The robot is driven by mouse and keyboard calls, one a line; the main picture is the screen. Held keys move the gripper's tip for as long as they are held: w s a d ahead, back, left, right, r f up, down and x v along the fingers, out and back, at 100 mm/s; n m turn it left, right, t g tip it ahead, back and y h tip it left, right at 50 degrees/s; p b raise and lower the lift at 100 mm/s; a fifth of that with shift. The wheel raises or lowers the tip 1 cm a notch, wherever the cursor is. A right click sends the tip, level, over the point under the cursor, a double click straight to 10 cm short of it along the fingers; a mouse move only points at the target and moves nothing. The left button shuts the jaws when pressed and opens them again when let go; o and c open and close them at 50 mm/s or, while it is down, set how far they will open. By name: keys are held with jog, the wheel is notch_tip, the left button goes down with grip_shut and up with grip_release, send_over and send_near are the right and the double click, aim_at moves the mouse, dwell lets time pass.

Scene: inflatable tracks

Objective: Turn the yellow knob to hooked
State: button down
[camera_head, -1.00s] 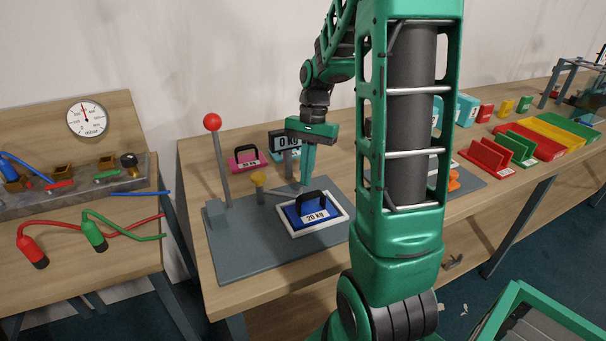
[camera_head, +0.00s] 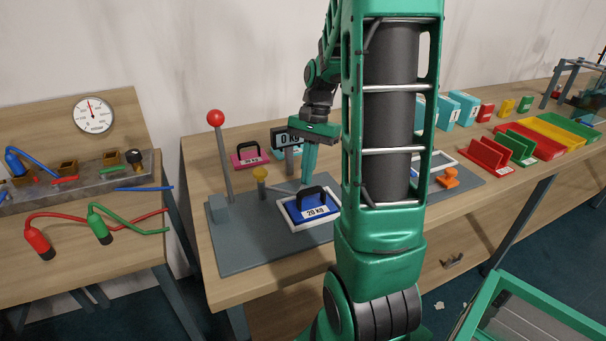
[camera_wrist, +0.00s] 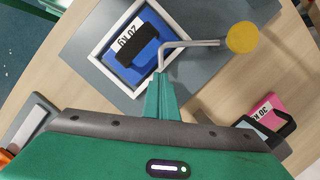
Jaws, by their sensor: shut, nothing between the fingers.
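The yellow knob (camera_head: 260,173) tops a short grey post on the grey base plate, left of the blue weight. In the wrist view the knob (camera_wrist: 242,37) is a yellow disc at the upper right, with a bent grey rod (camera_wrist: 188,44) running from it toward my fingertips. The blue 20 KG weight (camera_head: 309,208) with a black handle sits in a white frame. My gripper (camera_head: 308,180) is shut and empty, pointing down behind the weight. In the wrist view my fingertips (camera_wrist: 161,78) are close to the rod's bent end; I cannot tell whether they touch.
A red-topped lever (camera_head: 216,118) stands at the plate's left. A 0 KG display (camera_head: 289,140) and a pink weight (camera_head: 249,157) are behind. A second plate with an orange part (camera_head: 447,179) lies to the right. The plate's front left (camera_head: 245,248) is clear.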

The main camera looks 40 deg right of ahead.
jog(key=d, duration=0.1)
jog(key=w+d, duration=0.1)
jog(key=d, duration=0.1)
jog(key=shift+d+r, duration=0.1)
jog(key=shift+r, duration=0.1)
jog(key=v, duration=1)
jog(key=shift+s, duration=0.15)
jog(key=s+a+f+n+h, duration=0.1)
jog(key=s+a+f+n, duration=0.2)
jog(key=s+a, duration=0.3)
jog(key=s+a+f+n+h, duration=0.1)
jog(key=s+a+f+n, duration=0.2)
jog(key=s, duration=0.9)
jog(key=a+n, duration=0.2)
jog(key=a, duration=0.2)
jog(key=shift+s+a+t, duration=0.25)
jog(key=shift+s+t, duration=0.05)
jog(key=shift+s, duration=0.1)
